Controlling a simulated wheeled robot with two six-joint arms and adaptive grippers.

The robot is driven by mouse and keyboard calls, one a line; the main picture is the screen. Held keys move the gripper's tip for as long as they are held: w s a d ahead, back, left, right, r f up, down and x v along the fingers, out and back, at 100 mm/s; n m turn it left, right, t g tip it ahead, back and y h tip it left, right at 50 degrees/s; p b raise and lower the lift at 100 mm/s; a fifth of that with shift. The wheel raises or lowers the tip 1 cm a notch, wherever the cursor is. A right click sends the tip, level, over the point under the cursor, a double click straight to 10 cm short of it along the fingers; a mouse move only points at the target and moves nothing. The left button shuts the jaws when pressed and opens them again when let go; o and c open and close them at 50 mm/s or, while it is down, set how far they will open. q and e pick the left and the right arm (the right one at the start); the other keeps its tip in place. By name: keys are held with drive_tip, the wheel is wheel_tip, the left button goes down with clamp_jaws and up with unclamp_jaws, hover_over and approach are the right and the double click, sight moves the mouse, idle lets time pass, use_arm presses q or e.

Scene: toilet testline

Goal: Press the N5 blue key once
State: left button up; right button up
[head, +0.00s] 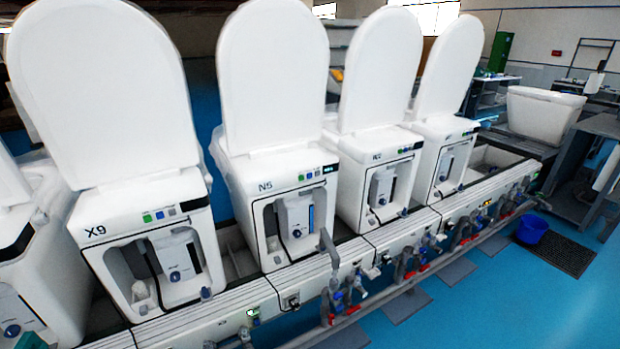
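The N5 unit (248,205) is a white toilet test unit with its lid (272,75) raised, left of the middle in the head view. The label N5 is on the left of its front panel. Its small keys sit in a row at the right of that panel: a green key (301,177), then the blue key (309,175), then a paler key, with a dark display (329,169) beyond. The blue key is uncovered and nothing touches it. Neither of my grippers can be made out in the head view.
The X9 unit (90,232), left of N5, has a similar key row. More units with raised lids stand to the right. A rail (350,262) with pipes and valves runs in front. A blue bucket (532,228) stands on the floor at right; blue floor (465,310) is clear at lower right.

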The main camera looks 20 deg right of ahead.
clamp_jaws()
idle(1.4)
